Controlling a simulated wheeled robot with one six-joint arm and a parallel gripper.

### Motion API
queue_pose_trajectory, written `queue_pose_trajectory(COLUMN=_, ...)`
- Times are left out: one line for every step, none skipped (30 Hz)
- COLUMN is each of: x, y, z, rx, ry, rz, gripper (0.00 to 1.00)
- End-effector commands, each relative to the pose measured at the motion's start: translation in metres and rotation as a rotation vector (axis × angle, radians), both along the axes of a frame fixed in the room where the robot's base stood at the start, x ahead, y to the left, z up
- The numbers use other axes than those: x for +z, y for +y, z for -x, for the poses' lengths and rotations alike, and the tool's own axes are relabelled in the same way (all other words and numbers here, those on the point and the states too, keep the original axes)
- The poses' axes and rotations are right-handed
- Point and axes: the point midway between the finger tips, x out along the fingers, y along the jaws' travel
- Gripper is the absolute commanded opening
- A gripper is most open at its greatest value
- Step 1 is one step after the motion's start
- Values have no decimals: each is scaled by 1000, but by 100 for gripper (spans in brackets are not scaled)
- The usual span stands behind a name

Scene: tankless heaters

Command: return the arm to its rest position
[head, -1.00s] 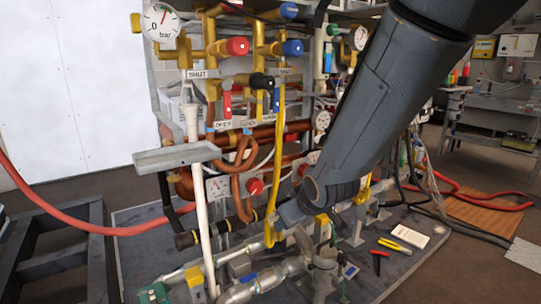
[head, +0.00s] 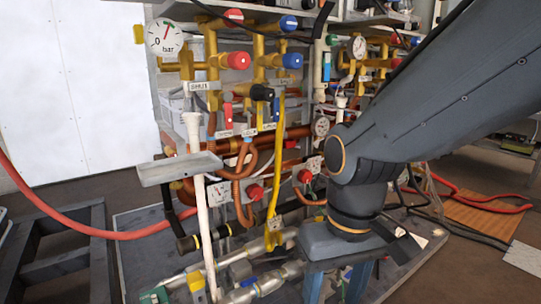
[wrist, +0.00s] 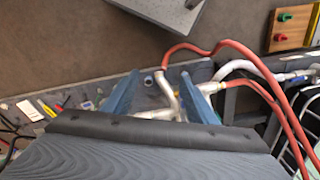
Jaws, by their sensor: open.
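My arm reaches in from the upper right of the head view, in front of the pipe rack. My gripper (head: 338,287) hangs from its end over the grey base board, with its blue fingers running to the bottom edge. In the wrist view my gripper (wrist: 161,96) has its two blue fingers well apart. Nothing is held between them. A pale pipe fitting (wrist: 168,95) shows in the gap, apparently beyond the fingers. The fingertips are cut off in the head view.
The pipe rack has a pressure gauge (head: 164,37), red and blue valve knobs and a yellow hose (head: 277,150). A grey tray (head: 180,167) juts out at left. Red hoses (head: 100,228) cross the floor. A wooden board (head: 475,215) lies at right.

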Motion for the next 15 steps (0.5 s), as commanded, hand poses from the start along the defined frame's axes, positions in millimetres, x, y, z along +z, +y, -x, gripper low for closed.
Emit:
queue_pose_trajectory(x=8, y=-3, z=1, rx=-10, ry=2, rz=2, gripper=52)
queue_pose_trajectory(x=10, y=-5, z=0, rx=-16, ry=2, rz=3, gripper=52)
queue_pose_trajectory(x=13, y=-7, z=0, rx=-24, ry=2, rz=5, gripper=52)
queue_pose_trajectory(x=16, y=-9, z=-1, rx=-30, ry=2, rz=6, gripper=52)
queue_pose_trajectory(x=19, y=-11, z=-1, rx=-37, ry=1, rz=7, gripper=52)
queue_pose_trajectory(x=23, y=-13, z=-1, rx=-47, ry=2, rz=9, gripper=52)
queue_pose_trajectory(x=26, y=-15, z=-1, rx=-54, ry=2, rz=10, gripper=52)
queue_pose_trajectory(x=31, y=-18, z=-2, rx=-64, ry=3, rz=12, gripper=52)
queue_pose_trajectory(x=36, y=-22, z=-2, rx=-75, ry=2, rz=14, gripper=52)
queue_pose_trajectory(x=40, y=-25, z=-2, rx=-86, ry=3, rz=15, gripper=52)
queue_pose_trajectory(x=45, y=-29, z=-2, rx=-97, ry=4, rz=17, gripper=52)
queue_pose_trajectory(x=51, y=-34, z=-2, rx=-110, ry=3, rz=20, gripper=52)
queue_pose_trajectory(x=55, y=-38, z=-2, rx=-121, ry=4, rz=22, gripper=52)
queue_pose_trajectory(x=59, y=-41, z=-2, rx=-131, ry=5, rz=25, gripper=52)
queue_pose_trajectory(x=65, y=-46, z=-2, rx=-144, ry=4, rz=26, gripper=52)
